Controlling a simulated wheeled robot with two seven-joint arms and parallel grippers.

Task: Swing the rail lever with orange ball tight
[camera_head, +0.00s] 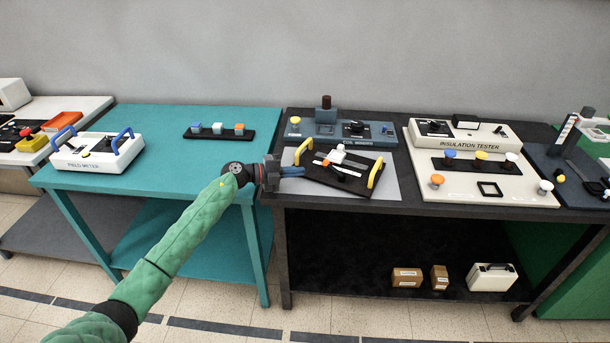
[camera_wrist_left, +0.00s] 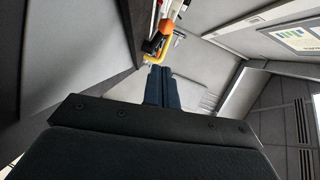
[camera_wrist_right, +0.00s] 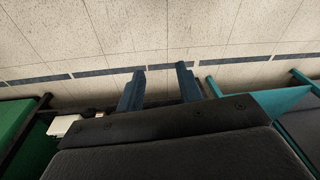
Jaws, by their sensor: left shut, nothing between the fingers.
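A black plate (camera_head: 352,185) with two yellow handles lies on a grey mat on the dark table. On it is a white lever-like part (camera_head: 338,154) with a small orange piece (camera_head: 326,163) near it; the detail is too small to be sure of. My left gripper (camera_head: 303,171) is shut and empty at the plate's left side, close to the left yellow handle (camera_head: 303,151). In the left wrist view, the orange ball (camera_wrist_left: 167,26) and a yellow handle (camera_wrist_left: 156,50) show just beyond the shut fingertips (camera_wrist_left: 162,68). My right gripper (camera_wrist_right: 160,72) is open and empty, above the floor.
A blue-grey device (camera_head: 340,131) stands behind the plate. To the right is a cream panel (camera_head: 470,188) with several knobs and an insulation tester (camera_head: 465,134). The teal table (camera_head: 190,165) at left holds a field meter (camera_head: 96,154) and a block strip (camera_head: 219,134).

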